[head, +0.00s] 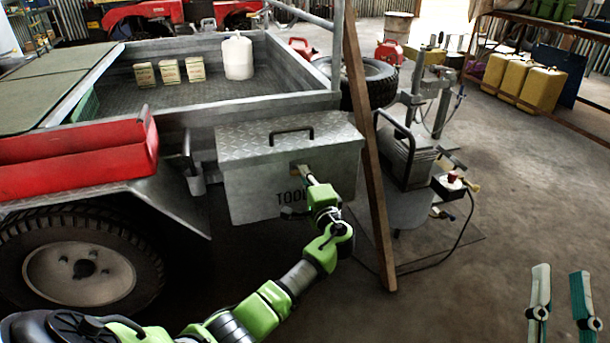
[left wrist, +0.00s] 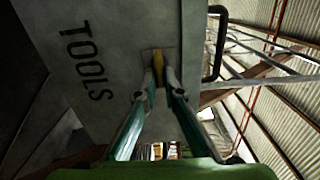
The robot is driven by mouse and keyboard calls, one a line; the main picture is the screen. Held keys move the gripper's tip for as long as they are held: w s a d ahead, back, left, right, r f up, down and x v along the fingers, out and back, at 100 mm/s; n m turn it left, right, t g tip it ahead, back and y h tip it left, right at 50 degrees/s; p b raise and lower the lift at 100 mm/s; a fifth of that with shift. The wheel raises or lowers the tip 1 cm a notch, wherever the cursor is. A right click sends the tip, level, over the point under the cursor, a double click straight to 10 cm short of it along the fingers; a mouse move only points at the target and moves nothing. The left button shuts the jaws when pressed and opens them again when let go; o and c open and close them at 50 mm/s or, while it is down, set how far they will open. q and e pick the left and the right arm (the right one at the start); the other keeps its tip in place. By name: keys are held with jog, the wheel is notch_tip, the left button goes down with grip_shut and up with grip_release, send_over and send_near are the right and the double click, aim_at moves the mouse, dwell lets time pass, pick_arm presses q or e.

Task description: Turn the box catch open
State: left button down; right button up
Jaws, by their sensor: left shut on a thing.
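The metal tool box (head: 265,185), with a checker-plate lid, a black lid handle and the word TOOLS on its front, is mounted at the trailer's end. Its lid is down. The catch (left wrist: 157,61) is a small yellow tab on a plate on the box's front face. My left gripper (head: 306,176) is at the front of the box, shut on the catch, with a green-sided finger on each side of it in the left wrist view (left wrist: 165,80). In the head view it mostly hides the catch. My right gripper (head: 560,300) is open and empty at the lower right, well away from the box.
A brown wooden post (head: 368,150) leans just right of the box, close to my left arm. The trailer (head: 290,103) holds small boxes and a white container (head: 237,58). A machine on a stand (head: 405,160) is further right.

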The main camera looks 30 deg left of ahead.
pick_arm(q)
jog(key=shift+a+r, duration=0.1)
jog(key=c, duration=2.2)
grip_release()
jog(key=shift+o, duration=0.2)
jog(key=v, duration=1.2)
